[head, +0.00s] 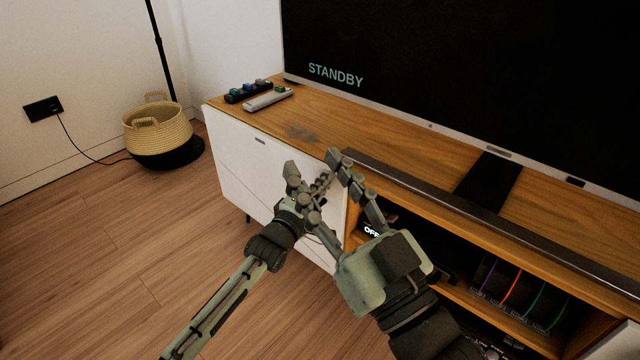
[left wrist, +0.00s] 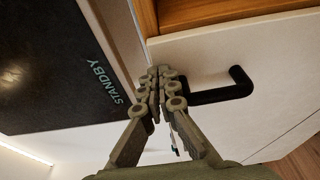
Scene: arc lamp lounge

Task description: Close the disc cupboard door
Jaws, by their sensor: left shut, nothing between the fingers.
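The white cupboard door (head: 240,160) forms the left front of the wooden TV cabinet. Its top edge runs along the cabinet top and it looks flush or nearly so; a small gap cannot be ruled out. In the left wrist view the door (left wrist: 260,60) carries a black bar handle (left wrist: 225,93). The handle is hidden behind my grippers in the head view. My left gripper (head: 322,183) is shut and empty in front of the door's right part. Its fingertips (left wrist: 155,75) are close beside the handle; contact cannot be told. My right gripper (head: 314,165) is open, its fingers spread across the left one.
Right of the door is an open shelf with colored disc cases (head: 510,290) and a lit device (head: 372,232). A large TV (head: 460,80) and a soundbar (head: 480,220) stand on top. A basket (head: 158,130) and lamp pole (head: 160,50) stand left. The floor at left is clear.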

